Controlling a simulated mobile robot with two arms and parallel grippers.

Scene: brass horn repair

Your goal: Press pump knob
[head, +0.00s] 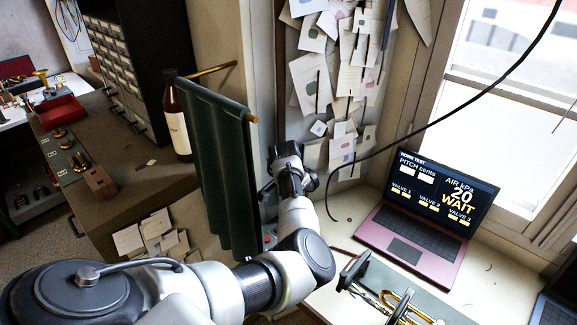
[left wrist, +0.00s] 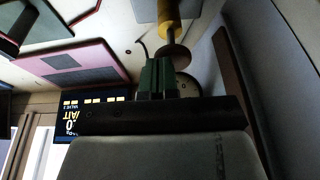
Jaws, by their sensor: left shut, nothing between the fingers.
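My left gripper (left wrist: 158,76) shows in the left wrist view with its green fingers together and nothing between them. Just beyond its fingertips is a round brownish disc (left wrist: 178,56) on a thin rod, with a yellow cylinder (left wrist: 167,14) at the rod's other end. These look like the pump and its knob. The fingertips overlap the disc's edge in the picture; I cannot tell whether they touch. In the head view, the left wrist and gripper (head: 291,178) are by the wall left of the laptop, fingertips unclear. I cannot make out the pump there. My right gripper is not in view.
A pink laptop (head: 408,244) on the bench reads AIR kPa 20 and WAIT; it also shows in the left wrist view (left wrist: 80,62). A brass horn (head: 392,303) lies in front of it. A dark green cloth (head: 218,165) hangs left of my arm beside a brown bottle (head: 176,125).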

